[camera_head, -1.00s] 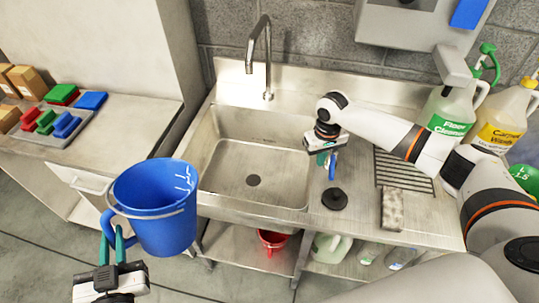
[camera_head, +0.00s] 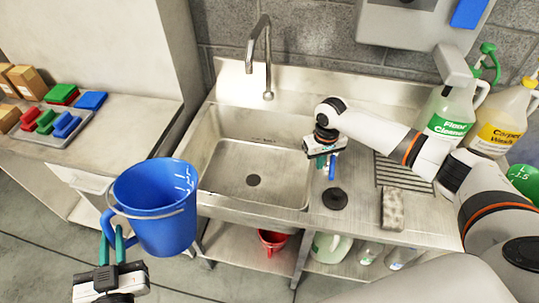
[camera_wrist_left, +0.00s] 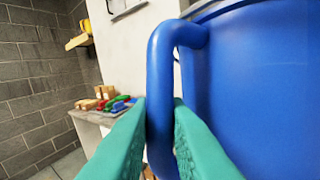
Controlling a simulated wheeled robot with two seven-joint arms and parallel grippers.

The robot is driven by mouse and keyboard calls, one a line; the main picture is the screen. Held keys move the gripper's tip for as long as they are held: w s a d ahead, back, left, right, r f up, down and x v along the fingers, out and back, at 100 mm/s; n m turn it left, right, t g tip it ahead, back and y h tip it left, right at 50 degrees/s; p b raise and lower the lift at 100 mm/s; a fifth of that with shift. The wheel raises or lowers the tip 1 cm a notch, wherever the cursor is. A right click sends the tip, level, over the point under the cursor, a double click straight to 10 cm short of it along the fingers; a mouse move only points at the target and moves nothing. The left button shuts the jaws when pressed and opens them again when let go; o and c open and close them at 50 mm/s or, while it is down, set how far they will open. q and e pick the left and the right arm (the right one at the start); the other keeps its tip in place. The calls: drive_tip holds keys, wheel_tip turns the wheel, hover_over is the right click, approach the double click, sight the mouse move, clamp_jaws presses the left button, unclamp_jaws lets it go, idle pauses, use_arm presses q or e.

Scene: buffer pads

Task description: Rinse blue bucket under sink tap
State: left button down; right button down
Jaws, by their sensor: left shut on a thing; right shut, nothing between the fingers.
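The blue bucket (camera_head: 158,222) hangs upright in front of the steel sink, to the left of its basin. My left gripper (camera_head: 113,238) is shut on the bucket's side handle, which shows between its green fingers in the left wrist view (camera_wrist_left: 161,110). The inside of the bucket looks empty from above. The sink basin (camera_head: 225,160) is empty, with a dark drain in its floor. The tap (camera_head: 268,60) rises at the back of the sink, and no water shows from it. My right gripper (camera_head: 326,168) is shut and empty above the counter right of the basin.
A black plunger-like disc (camera_head: 334,198), a sponge (camera_head: 392,209) and a drain rack lie on the right counter. Cleaner jugs (camera_head: 450,105) stand behind my right arm. A red bucket (camera_head: 273,241) sits on the shelf below. The left counter holds colored pads (camera_head: 63,125) and boxes.

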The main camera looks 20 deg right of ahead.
drive_tip(key=shift+f, duration=0.8)
